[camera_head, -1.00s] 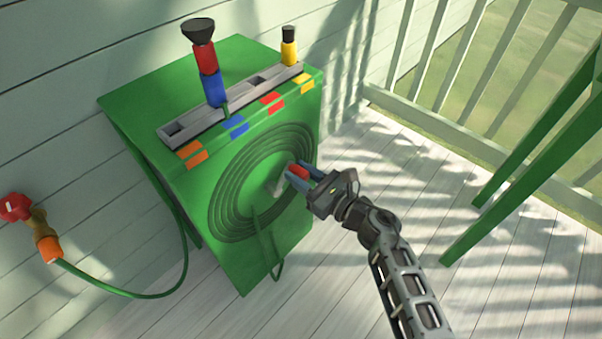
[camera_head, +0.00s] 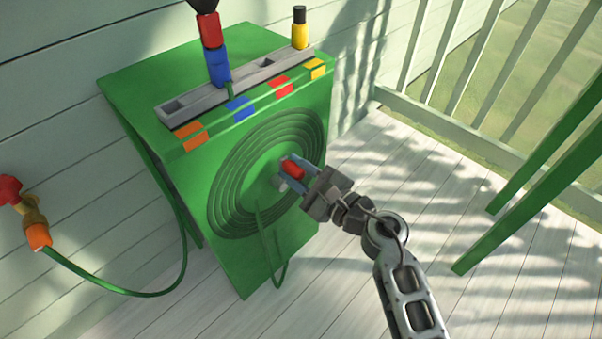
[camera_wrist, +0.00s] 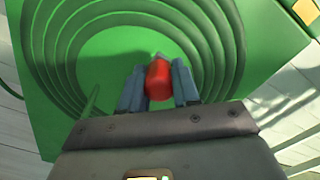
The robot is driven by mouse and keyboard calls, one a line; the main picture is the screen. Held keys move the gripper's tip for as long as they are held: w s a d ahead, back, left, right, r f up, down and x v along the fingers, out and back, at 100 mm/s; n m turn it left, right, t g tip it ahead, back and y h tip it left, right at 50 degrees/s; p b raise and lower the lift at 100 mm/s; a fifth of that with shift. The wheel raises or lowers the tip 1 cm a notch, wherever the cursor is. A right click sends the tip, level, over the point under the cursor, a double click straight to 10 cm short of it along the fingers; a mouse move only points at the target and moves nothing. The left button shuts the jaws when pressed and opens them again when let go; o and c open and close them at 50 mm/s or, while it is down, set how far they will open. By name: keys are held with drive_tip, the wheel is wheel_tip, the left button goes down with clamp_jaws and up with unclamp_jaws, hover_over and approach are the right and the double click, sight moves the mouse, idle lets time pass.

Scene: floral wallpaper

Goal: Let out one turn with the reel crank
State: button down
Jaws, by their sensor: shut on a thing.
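The hose reel is a green box with a ringed round face (camera_head: 232,165) on its front. A red crank knob (camera_head: 293,169) stands out near the middle of the rings, on a grey crank arm that is mostly hidden. My gripper (camera_head: 291,168) is shut on the red knob, with its blue-grey fingers on either side. In the wrist view, the red knob (camera_wrist: 158,80) sits between the two fingers, in front of the green rings. A green hose (camera_head: 268,235) hangs from the reel face in a loop.
A grey slotted rail (camera_head: 195,105) on the box top holds a red and blue nozzle (camera_head: 212,45) and a yellow piece (camera_head: 300,33). Coloured tabs line the front edge. A red and orange tap fitting (camera_head: 35,225) is at left. Green legs (camera_head: 540,190) and a railing stand at right.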

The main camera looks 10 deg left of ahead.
drive_tip(key=shift+s+a+f+n+b, duration=0.2)
drive_tip(key=shift+s+n+b, duration=0.15)
drive_tip(key=shift+n, duration=0.15)
drive_tip(key=shift+r, duration=0.1)
drive_tip(key=c, duration=0.8)
unclamp_jaws()
drive_tip(key=shift+p+v, duration=0.7)
drive_tip(key=shift+v, duration=3.2)
